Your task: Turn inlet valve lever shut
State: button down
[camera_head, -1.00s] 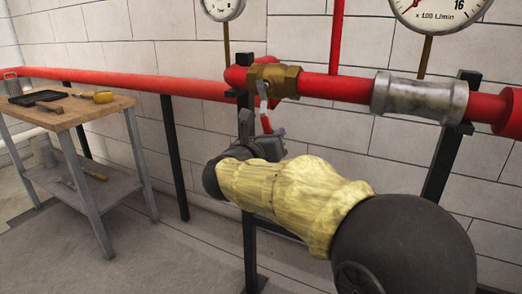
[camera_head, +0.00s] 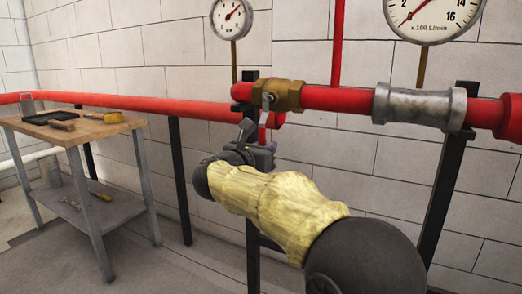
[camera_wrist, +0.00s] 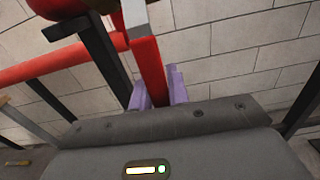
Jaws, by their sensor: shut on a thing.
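The brass inlet valve (camera_head: 284,95) sits on the red pipe, left of the grey coupling. Its lever (camera_head: 263,131) has a grey upper part and a red handle, and hangs down in front of the pipe. In the wrist view the red lever (camera_wrist: 148,68) runs down between the purple fingers of my gripper (camera_wrist: 160,92). My gripper (camera_head: 263,152) is shut on the lower part of the lever, below the valve. The lever's lowest end is hidden by the gripper.
A workbench (camera_head: 88,133) with tools stands at the left. Black pipe posts (camera_head: 440,190) stand along the block wall. Two gauges (camera_head: 231,19) rise above the pipe. The grey coupling (camera_head: 420,106) is right of the valve. Floor between bench and pipe is clear.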

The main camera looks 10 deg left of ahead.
jog(key=shift+a+f, duration=0.1)
jog(key=shift+a, duration=0.1)
jog(key=c, duration=1.3)
grip_release()
jog(key=shift+c, duration=0.2)
jog(key=shift+d, duration=0.1)
jog(key=p+v, duration=0.3)
jog(key=v, duration=1.4)
jog(key=shift+s+p, duration=0.2)
jog(key=shift+p, duration=0.1)
